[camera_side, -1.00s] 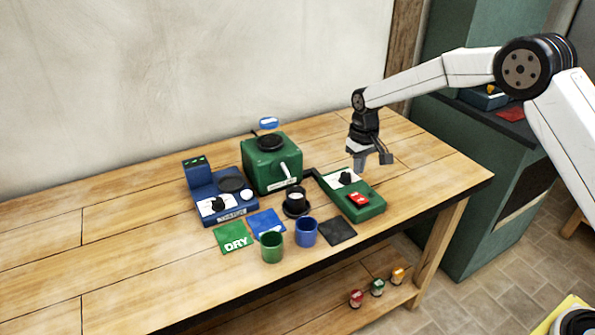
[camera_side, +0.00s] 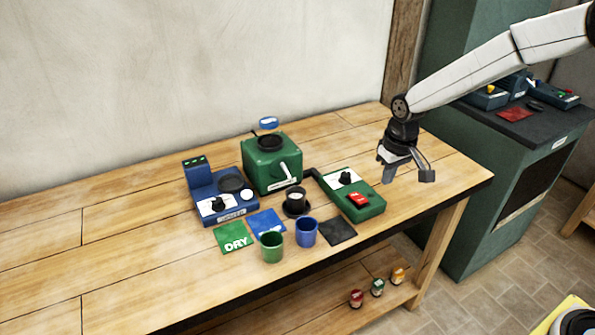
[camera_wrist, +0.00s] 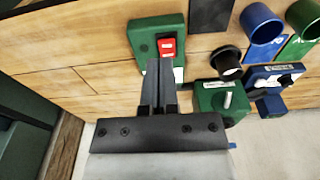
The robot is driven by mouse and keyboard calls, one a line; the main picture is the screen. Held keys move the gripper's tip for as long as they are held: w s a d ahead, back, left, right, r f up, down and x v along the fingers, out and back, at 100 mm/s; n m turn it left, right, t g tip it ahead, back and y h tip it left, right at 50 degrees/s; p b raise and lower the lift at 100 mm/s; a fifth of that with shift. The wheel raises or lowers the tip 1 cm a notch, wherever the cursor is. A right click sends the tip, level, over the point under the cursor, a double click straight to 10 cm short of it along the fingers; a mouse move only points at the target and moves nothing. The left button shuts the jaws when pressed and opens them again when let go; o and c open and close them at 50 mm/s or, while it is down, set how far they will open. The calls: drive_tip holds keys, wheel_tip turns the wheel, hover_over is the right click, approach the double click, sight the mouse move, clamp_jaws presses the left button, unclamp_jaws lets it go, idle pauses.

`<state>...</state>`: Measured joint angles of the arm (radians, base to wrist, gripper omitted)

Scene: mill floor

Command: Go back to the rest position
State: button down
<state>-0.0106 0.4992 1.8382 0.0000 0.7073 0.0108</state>
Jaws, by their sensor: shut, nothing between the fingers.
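My gripper (camera_side: 407,176) hangs over the right end of the wooden table (camera_side: 120,235), to the right of the green control box with the red switch (camera_side: 371,204). It holds nothing. In the wrist view my gripper (camera_wrist: 160,66) shows its two fingers together, in front of part of the green control box (camera_wrist: 143,36). The fingers touch nothing that I can see.
Left of the control box are a green machine with a crank (camera_side: 272,170), a blue device (camera_side: 232,209), a dark cup (camera_side: 295,196), a green cup (camera_side: 272,247) and a blue cup (camera_side: 306,232). A dark green cabinet (camera_side: 475,200) stands right of the table.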

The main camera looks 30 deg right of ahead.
drive_tip(key=s+t, duration=0.1)
drive_tip(key=s, duration=1.7)
drive_tip(key=shift+d, duration=0.25)
